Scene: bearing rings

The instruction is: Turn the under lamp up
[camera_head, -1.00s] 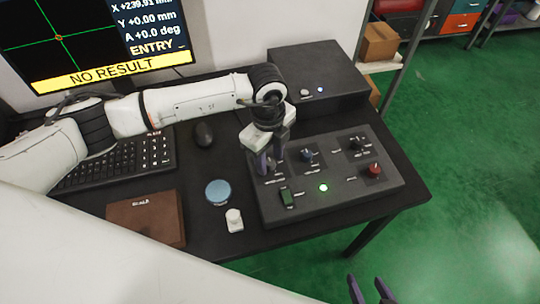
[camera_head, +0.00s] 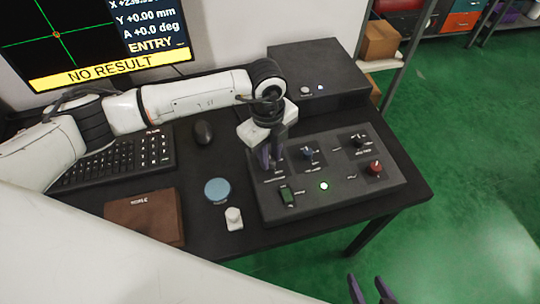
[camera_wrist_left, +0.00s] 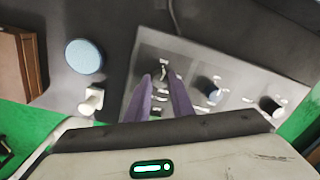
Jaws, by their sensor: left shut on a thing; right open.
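The dark control panel (camera_head: 345,197) lies on the desk's right part. My left gripper (camera_head: 270,160) points down over the panel's upper-left corner. In the left wrist view its purple fingers (camera_wrist_left: 168,92) are shut on a small knob (camera_wrist_left: 162,74), which the fingers partly hide. The panel labels are too small to read. My right gripper (camera_head: 371,290) is open and empty at the bottom edge, off the desk.
A monitor (camera_head: 100,40) reads "NO RESULT". A keyboard (camera_head: 115,160), mouse (camera_head: 203,132), brown box (camera_head: 145,217), blue disc (camera_head: 217,190) and white part (camera_head: 234,218) lie left of the panel. A dark box (camera_head: 318,75) stands behind it.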

